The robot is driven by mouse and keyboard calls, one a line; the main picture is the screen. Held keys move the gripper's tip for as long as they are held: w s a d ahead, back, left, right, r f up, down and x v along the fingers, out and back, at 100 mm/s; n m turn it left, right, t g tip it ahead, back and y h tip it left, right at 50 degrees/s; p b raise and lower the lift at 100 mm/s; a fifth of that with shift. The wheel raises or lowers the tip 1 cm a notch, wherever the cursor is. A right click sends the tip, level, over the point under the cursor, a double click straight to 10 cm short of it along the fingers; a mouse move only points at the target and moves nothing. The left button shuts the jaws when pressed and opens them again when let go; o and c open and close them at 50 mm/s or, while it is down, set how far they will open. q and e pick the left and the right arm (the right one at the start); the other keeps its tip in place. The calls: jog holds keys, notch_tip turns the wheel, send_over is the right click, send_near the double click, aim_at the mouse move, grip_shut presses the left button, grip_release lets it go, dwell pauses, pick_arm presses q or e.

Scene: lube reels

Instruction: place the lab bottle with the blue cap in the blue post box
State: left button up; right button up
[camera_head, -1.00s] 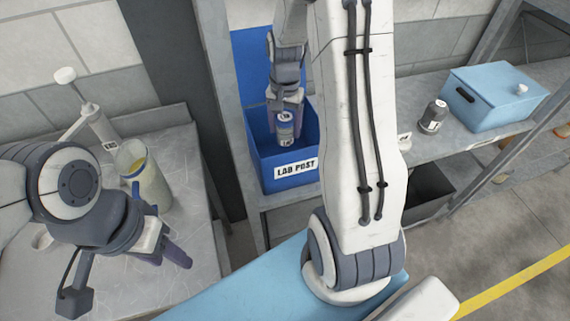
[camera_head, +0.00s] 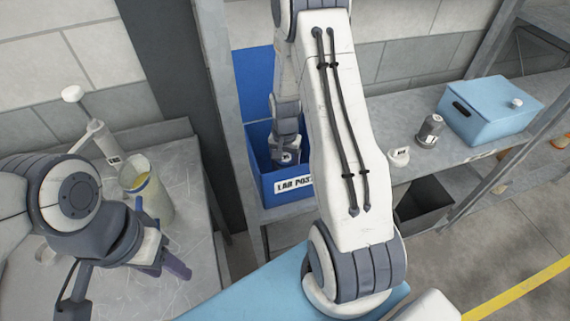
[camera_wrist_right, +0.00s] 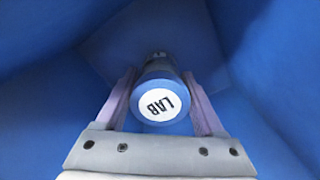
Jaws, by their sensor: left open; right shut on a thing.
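The blue post box (camera_head: 265,178), labelled "LAB POST", stands on a grey shelf in the head view. My right arm reaches down into it, and its gripper fingers are hidden there by the box walls. In the right wrist view my right gripper (camera_wrist_right: 160,98) is shut on the lab bottle, whose blue cap (camera_wrist_right: 160,83) has a white "LAB" top. The bottle is inside the box, between the two purple fingers, with blue walls all round. I cannot tell whether it touches the floor. My left gripper (camera_head: 172,262) is open and empty over the left table.
A jug with yellow contents (camera_head: 148,192) and a white dispenser (camera_head: 97,137) stand on the left table. A dark bottle (camera_head: 430,130), a small white item (camera_head: 399,157) and a light blue lidded box (camera_head: 492,110) stand on the shelf at right.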

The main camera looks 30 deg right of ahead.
jog(key=shift+f, duration=0.15)
jog(key=o, duration=1.4)
jog(key=shift+o, duration=0.2)
jog(key=shift+r, duration=0.5)
notch_tip(320, 180, up, 11)
jog(key=b, duration=0.2)
jog(key=shift+r+b, duration=0.2)
jog(key=shift+b, duration=0.1)
